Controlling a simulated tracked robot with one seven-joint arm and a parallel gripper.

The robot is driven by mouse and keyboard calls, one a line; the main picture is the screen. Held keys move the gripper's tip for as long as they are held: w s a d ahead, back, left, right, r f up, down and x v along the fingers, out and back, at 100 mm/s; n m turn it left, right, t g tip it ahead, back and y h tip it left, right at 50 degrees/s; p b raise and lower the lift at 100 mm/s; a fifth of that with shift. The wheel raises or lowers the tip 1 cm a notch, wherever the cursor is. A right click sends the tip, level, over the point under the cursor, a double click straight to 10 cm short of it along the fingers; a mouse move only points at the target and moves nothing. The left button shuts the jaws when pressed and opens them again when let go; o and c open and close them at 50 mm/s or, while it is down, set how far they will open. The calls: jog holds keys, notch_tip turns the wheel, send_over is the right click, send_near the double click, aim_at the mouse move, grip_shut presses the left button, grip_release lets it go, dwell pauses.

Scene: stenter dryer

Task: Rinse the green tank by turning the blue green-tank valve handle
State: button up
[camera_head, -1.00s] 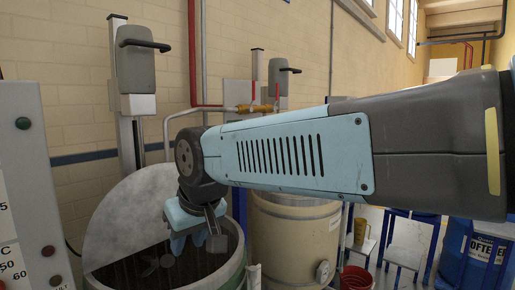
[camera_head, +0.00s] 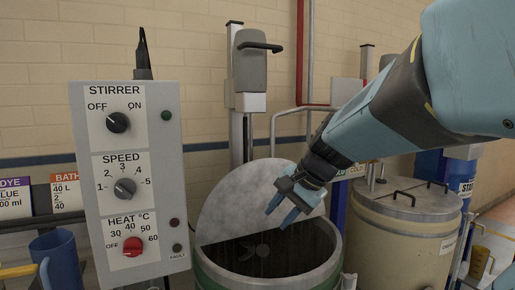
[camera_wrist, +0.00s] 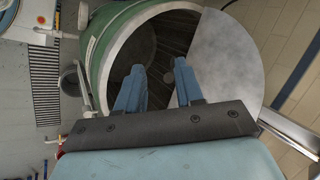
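The green tank (camera_head: 213,275) stands at the bottom centre of the head view, its half-round grey lid raised (camera_head: 255,195). Its green side and open mouth also show in the wrist view (camera_wrist: 97,38), with dark liquid or a dark interior inside. My gripper (camera_head: 281,215) is above the tank mouth, in front of the lid, fingers pointing down. In the wrist view my gripper (camera_wrist: 158,82) has its two blue fingers apart with nothing between them. I cannot clearly make out the blue green-tank valve handle in either current view.
A grey control panel (camera_head: 135,185) with stirrer, speed and heat knobs stands left of the tank. A beige tank (camera_head: 410,220) with a closed lid stands right. A blue jug (camera_head: 58,258) is at lower left. A floor grating (camera_wrist: 45,85) shows in the wrist view.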

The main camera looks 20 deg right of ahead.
jog(key=w+d+r+m+t, duration=0.2)
jog(key=w+d+m, duration=0.1)
jog(key=d+m, duration=0.25)
jog(key=w+d+r+m+t+y, duration=0.1)
jog(key=w+d+r+m+t, duration=0.15)
jog(key=d+m, duration=0.35)
jog(key=w+d+r+m+t, duration=0.1)
jog(key=w+d+m+t, duration=0.25)
jog(key=d, duration=0.35)
jog(key=s+d+r+m+t+h, duration=0.2)
jog(key=d+m, duration=0.4)
jog(key=d, duration=0.4)
jog(key=s+d+r+m+t+h, duration=0.1)
jog(key=d+m+h, duration=0.3)
jog(key=d, duration=0.7)
jog(key=shift+s+r+m+t+h, duration=0.45)
jog(key=shift+m+t, duration=0.25)
jog(key=shift+m, duration=0.2)
jog(key=shift+w, duration=0.15)
jog(key=shift+w+d, duration=0.3)
jog(key=shift+w, duration=2)
jog(key=shift+w+d, duration=0.3)
jog(key=shift+w, duration=1.95)
jog(key=shift+w+d, duration=0.3)
jog(key=shift+w, duration=2)
jog(key=shift+c, duration=0.2)
grip_shut()
